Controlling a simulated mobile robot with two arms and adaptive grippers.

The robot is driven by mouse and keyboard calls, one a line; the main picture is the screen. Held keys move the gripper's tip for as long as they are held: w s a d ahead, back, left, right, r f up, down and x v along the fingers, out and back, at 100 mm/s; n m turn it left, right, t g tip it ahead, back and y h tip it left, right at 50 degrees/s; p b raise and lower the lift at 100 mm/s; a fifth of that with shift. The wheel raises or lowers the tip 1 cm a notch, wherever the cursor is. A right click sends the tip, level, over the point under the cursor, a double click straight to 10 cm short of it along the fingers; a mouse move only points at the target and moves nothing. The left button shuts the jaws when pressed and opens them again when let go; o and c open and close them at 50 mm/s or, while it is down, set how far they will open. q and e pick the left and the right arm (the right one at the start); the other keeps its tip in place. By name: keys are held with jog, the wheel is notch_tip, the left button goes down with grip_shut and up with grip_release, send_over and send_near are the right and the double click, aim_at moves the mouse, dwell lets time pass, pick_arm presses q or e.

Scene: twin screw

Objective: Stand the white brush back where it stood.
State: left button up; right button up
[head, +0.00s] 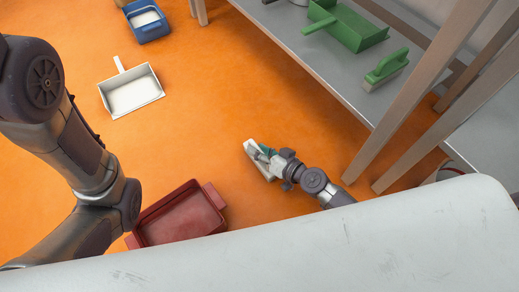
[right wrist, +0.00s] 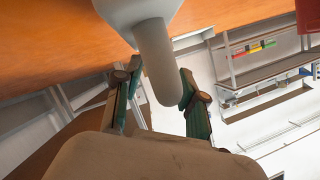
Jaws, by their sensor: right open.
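The white brush (head: 252,150) is at the middle of the head view, over the orange floor, partly hidden by my right gripper (head: 268,156). In the right wrist view, its pale rounded handle (right wrist: 156,60) reaches between the two teal-padded fingers of the right gripper (right wrist: 159,88). The fingers are open, one on each side of the handle. I cannot tell whether the brush touches the floor. My left arm shows at the left of the head view, but its gripper is out of sight.
A white dustpan (head: 131,96) and a blue one (head: 147,24) lie on the floor. A red pan (head: 180,218) lies nearer. A grey shelf (head: 310,55) holds a green dustpan (head: 350,28) and green brush (head: 386,68). Its wooden posts (head: 398,120) stand right of my gripper.

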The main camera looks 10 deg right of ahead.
jog(key=shift+r, duration=0.15)
jog(key=b+v, duration=0.1)
jog(key=v, duration=1.1)
jog(key=shift+w, duration=0.1)
